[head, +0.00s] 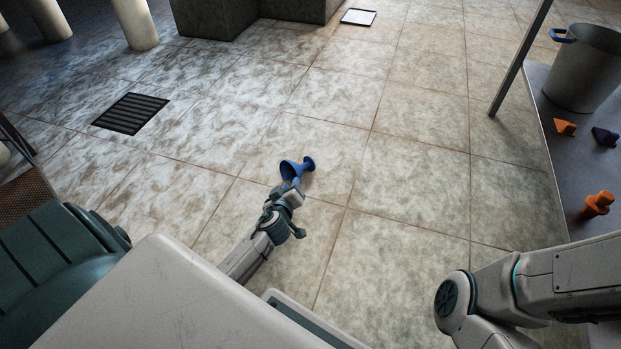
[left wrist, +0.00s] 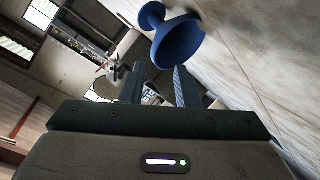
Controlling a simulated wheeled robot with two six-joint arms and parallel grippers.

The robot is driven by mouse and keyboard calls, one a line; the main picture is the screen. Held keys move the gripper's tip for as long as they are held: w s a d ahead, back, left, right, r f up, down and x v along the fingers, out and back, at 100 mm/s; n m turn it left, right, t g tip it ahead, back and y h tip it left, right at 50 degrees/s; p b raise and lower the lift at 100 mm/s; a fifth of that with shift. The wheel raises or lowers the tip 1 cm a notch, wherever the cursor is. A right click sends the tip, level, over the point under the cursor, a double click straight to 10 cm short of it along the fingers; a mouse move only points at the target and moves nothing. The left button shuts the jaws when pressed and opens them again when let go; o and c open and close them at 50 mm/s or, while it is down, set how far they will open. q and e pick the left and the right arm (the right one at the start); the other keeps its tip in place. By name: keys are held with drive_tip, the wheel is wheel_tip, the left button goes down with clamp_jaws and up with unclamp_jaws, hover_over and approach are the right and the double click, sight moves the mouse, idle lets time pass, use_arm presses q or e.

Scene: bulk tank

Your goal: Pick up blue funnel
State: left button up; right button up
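The blue funnel (head: 297,169) is just past the fingertips of my left gripper (head: 291,184) in the head view, above or on the pale tiled floor; I cannot tell if it touches the floor. In the left wrist view the funnel (left wrist: 178,42) lies beyond the fingers, its wide cone overlapping the tip of the right-hand finger. The left gripper's fingers (left wrist: 157,80) stand apart with background visible between them. I cannot tell if a finger touches the funnel. My right arm enters at the lower right of the head view, but its gripper is not seen.
A grey table at the right holds a bucket (head: 583,72) with a blue handle, orange pieces (head: 597,204) (head: 565,127) and a dark blue piece (head: 605,137). A floor drain (head: 131,113) lies at left and a white tray (head: 358,17) far back. The floor around the funnel is clear.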

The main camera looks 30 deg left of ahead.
use_arm(q)
drive_tip(key=b, duration=0.2)
approach(300, 166)
drive_tip(key=shift+a+x, duration=0.2)
drive_tip(key=shift+x, duration=0.7)
drive_tip(key=b+x, duration=0.1)
drive_tip(key=x, duration=0.1)
drive_tip(key=b+x, duration=0.2)
drive_tip(key=shift+w+f, duration=0.35)
drive_tip(key=shift+f, duration=0.1)
drive_tip(key=shift+w, duration=0.2)
drive_tip(key=shift+c, duration=0.2)
clamp_jaws()
